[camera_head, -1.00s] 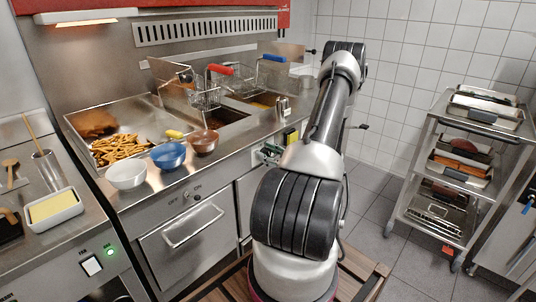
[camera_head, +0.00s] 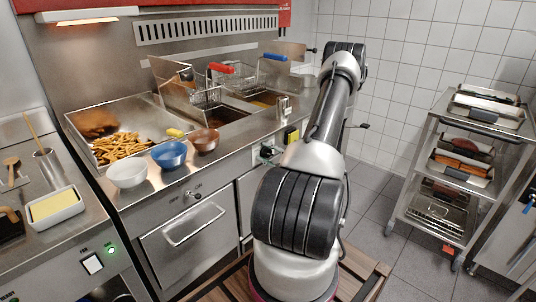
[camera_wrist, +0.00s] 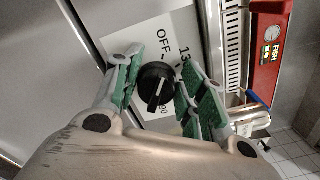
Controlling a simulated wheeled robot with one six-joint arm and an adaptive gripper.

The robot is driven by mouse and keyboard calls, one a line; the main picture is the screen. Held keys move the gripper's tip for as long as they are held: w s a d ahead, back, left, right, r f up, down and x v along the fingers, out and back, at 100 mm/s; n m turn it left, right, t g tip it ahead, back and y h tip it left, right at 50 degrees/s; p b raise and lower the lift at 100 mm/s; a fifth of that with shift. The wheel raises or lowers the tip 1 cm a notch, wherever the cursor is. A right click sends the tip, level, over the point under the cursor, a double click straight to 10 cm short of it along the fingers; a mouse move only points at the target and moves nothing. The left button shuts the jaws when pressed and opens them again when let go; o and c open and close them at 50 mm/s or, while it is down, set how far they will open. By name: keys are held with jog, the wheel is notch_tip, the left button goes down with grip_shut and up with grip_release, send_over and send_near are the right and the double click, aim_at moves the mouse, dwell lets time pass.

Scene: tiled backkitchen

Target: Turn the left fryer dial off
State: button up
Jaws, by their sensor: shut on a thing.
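In the wrist view a round black dial (camera_wrist: 157,87) sits on a white label plate with "OFF" printed on it. The dial's pale pointer line slants down, away from the "OFF" print. My gripper (camera_wrist: 160,78) is shut on the dial, with its green-padded fingers on either side. In the head view my gripper (camera_head: 268,152) is at the fryer front, below the counter edge, and the dial is hidden there. The fryer's basket with a red handle (camera_head: 221,68) and the one with a blue handle (camera_head: 275,57) are above the wells.
White (camera_head: 127,174), blue (camera_head: 168,155) and brown (camera_head: 204,140) bowls stand along the counter's front edge. Fries (camera_head: 118,147) lie in the metal tray behind. A tray trolley (camera_head: 425,140) stands at the right, with open tiled floor between it and my arm.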

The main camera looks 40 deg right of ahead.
jog(key=shift+n, duration=0.6)
jog(key=o, duration=0.9)
jog(key=s, duration=1.2)
jog(key=shift+d+f, duration=0.1)
jog(key=shift+d, duration=0.3)
